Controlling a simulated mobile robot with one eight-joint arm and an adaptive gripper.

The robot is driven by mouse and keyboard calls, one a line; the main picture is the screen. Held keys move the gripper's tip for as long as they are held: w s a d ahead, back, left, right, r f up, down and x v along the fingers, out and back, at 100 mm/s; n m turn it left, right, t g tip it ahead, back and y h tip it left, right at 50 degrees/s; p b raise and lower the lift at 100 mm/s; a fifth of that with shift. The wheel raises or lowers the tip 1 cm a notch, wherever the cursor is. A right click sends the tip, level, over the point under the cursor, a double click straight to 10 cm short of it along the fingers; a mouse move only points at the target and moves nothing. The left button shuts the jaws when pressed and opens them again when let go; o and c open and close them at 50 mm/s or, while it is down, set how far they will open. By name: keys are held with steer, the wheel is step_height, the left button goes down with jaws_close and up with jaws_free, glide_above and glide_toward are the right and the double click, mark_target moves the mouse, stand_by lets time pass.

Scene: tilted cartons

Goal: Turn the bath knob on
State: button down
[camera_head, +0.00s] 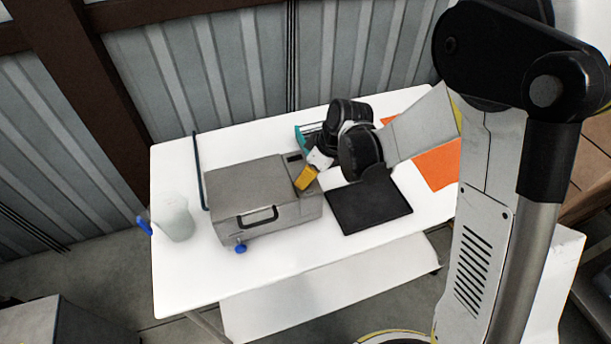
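The bath looks to be the grey metal box (245,188) on the white table, with a dark handle (258,216) on its front. A small blue knob (240,248) sticks out low at its front left. A small dark panel (293,157) is at its back right; I cannot make out a control knob there. My arm reaches in from the right. My gripper (306,178) seems to be the yellow-tipped end over the right side of the bath, well right of the blue knob. Its fingers are too small to read, and I cannot tell whether it touches the bath.
A pale jug (173,217) with a blue part stands left of the bath, beside a thin dark upright bar (199,170). A black pad (369,206) and an orange mat (437,166) lie to the right. A teal item (303,139) is behind my arm. The table's front is clear.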

steer(key=m+t+h+b, duration=0.1)
steer(key=m, duration=0.2)
steer(key=shift+m, duration=0.3)
steer(key=shift+m+t+h+b, duration=0.4)
steer(key=shift+m+h+b, duration=0.3)
steer(key=shift+m, duration=1.1)
steer(key=c, duration=1.1)
jaws_free()
steer(key=shift+d, duration=0.1)
steer(key=shift+o, duration=0.2)
